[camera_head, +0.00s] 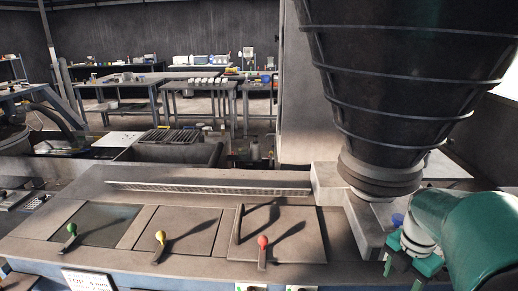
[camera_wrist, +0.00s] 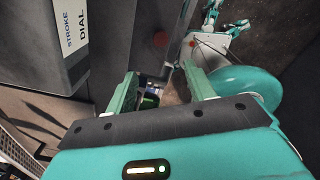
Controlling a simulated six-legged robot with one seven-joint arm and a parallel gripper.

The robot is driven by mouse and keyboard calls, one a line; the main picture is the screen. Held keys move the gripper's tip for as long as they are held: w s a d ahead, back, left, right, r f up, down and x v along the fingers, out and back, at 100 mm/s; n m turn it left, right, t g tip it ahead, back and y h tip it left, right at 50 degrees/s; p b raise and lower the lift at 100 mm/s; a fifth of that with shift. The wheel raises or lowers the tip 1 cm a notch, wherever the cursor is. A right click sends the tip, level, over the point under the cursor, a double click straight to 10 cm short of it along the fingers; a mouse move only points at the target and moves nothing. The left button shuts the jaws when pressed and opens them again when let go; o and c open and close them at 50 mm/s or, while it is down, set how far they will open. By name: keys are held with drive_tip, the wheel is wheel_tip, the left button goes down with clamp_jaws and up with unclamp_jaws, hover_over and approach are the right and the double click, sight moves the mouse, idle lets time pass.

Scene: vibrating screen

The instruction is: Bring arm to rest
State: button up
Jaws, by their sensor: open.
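My gripper (camera_head: 407,262) is at the lower right of the head view, at the end of my green and white arm, beside the machine's right end. Its green fingers point downward there. In the wrist view my gripper (camera_wrist: 163,90) shows two green fingers spread apart with nothing between them. Beyond the fingers is a dark gap with small blurred items that I cannot make out.
The machine's deck (camera_head: 180,190) carries levers with green (camera_head: 72,228), yellow (camera_head: 160,236) and red (camera_head: 262,241) knobs. A black ribbed hopper (camera_head: 405,70) stands above my arm. A grey box labelled STROKE DIAL (camera_wrist: 75,75) is left of my fingers. Workbenches (camera_head: 190,85) stand behind.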

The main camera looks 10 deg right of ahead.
drive_tip(key=s+a+r+m+t, duration=0.1)
drive_tip(key=a+r+m+t, duration=0.1)
drive_tip(key=a+m, duration=0.5)
drive_tip(key=s+a+r+m+t, duration=0.1)
drive_tip(key=s+a+r+m, duration=0.1)
drive_tip(key=a+m, duration=0.5)
drive_tip(key=s+a+r+m+t, duration=0.1)
drive_tip(key=a+r+m+t, duration=0.1)
drive_tip(key=a+m, duration=0.5)
drive_tip(key=a+r, duration=0.1)
drive_tip(key=a, duration=0.2)
drive_tip(key=shift+s+r+t, duration=0.25)
drive_tip(key=shift+s+t, duration=0.05)
drive_tip(key=shift+s, duration=0.1)
drive_tip(key=shift+c, duration=0.4)
drive_tip(key=c, duration=0.3)
drive_tip(key=shift+s, duration=0.1)
